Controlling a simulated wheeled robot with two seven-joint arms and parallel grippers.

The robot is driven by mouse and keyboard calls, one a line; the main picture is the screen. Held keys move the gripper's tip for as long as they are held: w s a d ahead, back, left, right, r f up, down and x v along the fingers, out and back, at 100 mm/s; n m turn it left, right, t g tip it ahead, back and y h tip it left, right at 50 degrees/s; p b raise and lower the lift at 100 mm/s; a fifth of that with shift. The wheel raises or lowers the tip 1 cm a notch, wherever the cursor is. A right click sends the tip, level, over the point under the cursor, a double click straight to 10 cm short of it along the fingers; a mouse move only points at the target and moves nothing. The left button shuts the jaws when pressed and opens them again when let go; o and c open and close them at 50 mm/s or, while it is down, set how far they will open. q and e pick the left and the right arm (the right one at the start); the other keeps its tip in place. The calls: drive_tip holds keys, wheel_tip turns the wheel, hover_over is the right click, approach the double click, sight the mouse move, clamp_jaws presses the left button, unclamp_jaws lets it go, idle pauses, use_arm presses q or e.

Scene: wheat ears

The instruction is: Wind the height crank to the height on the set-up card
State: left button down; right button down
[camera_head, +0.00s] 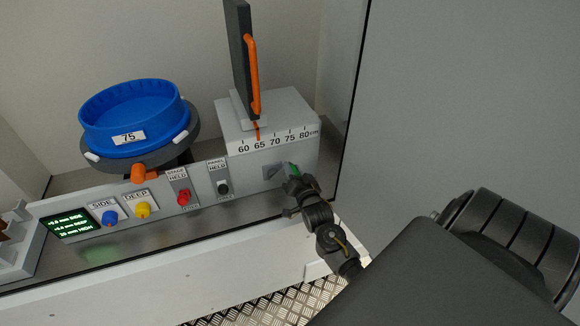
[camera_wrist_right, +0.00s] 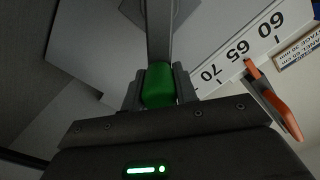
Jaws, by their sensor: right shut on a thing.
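The crank's green grip (camera_head: 294,170) sticks out from the right end of the grey console front. My right gripper (camera_head: 298,183) is at it. In the right wrist view, the green grip (camera_wrist_right: 158,82) sits between the two fingers of my right gripper (camera_wrist_right: 158,92), which are shut on it. The dark display (camera_head: 69,225) has several green lines; the lowest seems to read about 35 mm HIGH. A card (camera_wrist_right: 300,50) at the right edge of the wrist view has small print, partly cut off; one line seems to read stage 30 mm. My left gripper is not in view.
A blue round dish (camera_head: 135,112) marked 75 sits on a dark stage. A dark upright panel (camera_head: 240,60) with an orange handle stands by a 60–80 cm scale, its pointer near 65. The blue (camera_head: 110,217), yellow (camera_head: 143,210), red and black knobs line the console left of the crank.

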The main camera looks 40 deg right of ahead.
drive_tip(key=shift+s+d+f+m, duration=0.1)
drive_tip(key=shift+d+f+m, duration=0.1)
drive_tip(key=shift+f+m, duration=0.3)
drive_tip(key=shift+s+d+f+m, duration=0.1)
drive_tip(key=shift+d+f+m, duration=0.15)
drive_tip(key=shift+m, duration=0.45)
drive_tip(key=shift+f, duration=0.1)
drive_tip(key=c, duration=1.1)
unclamp_jaws()
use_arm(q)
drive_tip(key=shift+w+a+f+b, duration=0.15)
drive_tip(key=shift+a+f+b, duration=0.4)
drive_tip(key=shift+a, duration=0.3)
use_arm(e)
drive_tip(key=v, duration=1)
drive_tip(key=shift+s+a, duration=0.2)
drive_tip(key=shift+s, duration=0.15)
